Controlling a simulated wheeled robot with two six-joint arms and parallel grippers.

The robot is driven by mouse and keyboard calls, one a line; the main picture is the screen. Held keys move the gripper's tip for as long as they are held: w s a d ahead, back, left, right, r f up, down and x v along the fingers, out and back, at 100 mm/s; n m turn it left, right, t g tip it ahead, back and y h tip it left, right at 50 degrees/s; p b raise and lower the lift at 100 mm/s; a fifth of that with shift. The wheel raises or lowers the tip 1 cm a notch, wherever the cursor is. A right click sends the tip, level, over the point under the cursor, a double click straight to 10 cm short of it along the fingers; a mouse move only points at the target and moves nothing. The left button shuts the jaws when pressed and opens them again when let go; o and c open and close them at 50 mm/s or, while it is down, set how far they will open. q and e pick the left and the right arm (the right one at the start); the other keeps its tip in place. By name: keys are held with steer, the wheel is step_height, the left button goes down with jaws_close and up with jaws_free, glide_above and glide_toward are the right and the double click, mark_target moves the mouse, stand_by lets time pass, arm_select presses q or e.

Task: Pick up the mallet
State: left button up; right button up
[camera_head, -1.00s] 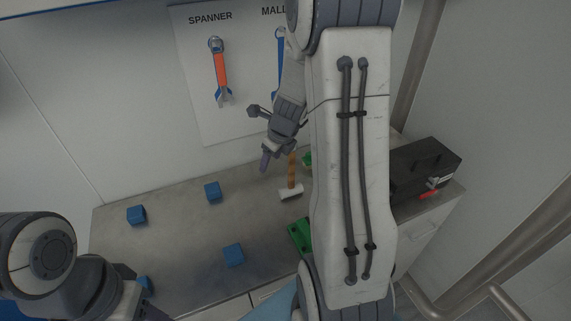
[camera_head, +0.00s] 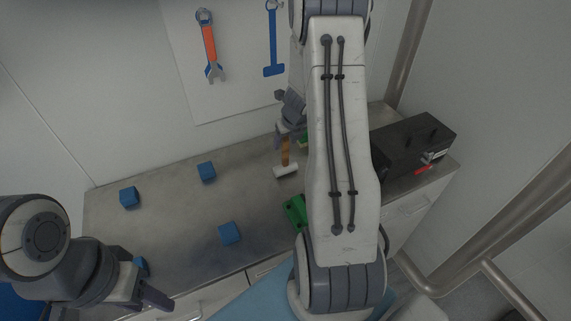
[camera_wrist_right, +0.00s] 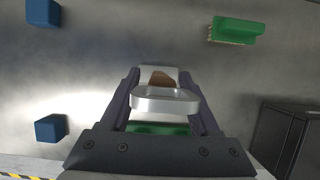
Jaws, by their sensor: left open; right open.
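The mallet has a wooden handle (camera_head: 285,157) and a pale head (camera_head: 286,171). It is on the metal bench in the head view, left of my right arm. My right gripper (camera_head: 290,135) is open at the upper end of the handle. In the right wrist view my right gripper (camera_wrist_right: 160,82) has one finger on each side of the mallet, whose brown handle end (camera_wrist_right: 162,78) and pale head (camera_wrist_right: 165,101) show between them. I cannot tell whether the fingers touch it. My left gripper (camera_head: 148,283) is open and empty at the bench's front left.
Several blue cubes (camera_head: 206,171) are spread over the bench's left part. A black toolbox (camera_head: 408,147) stands right. A spanner (camera_head: 208,45) hangs on the wall board.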

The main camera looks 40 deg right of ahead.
steer(key=shift+w+f, duration=0.15)
steer(key=shift+f, duration=0.25)
steer(key=shift+c, duration=0.3)
jaws_close()
stand_by(0.9)
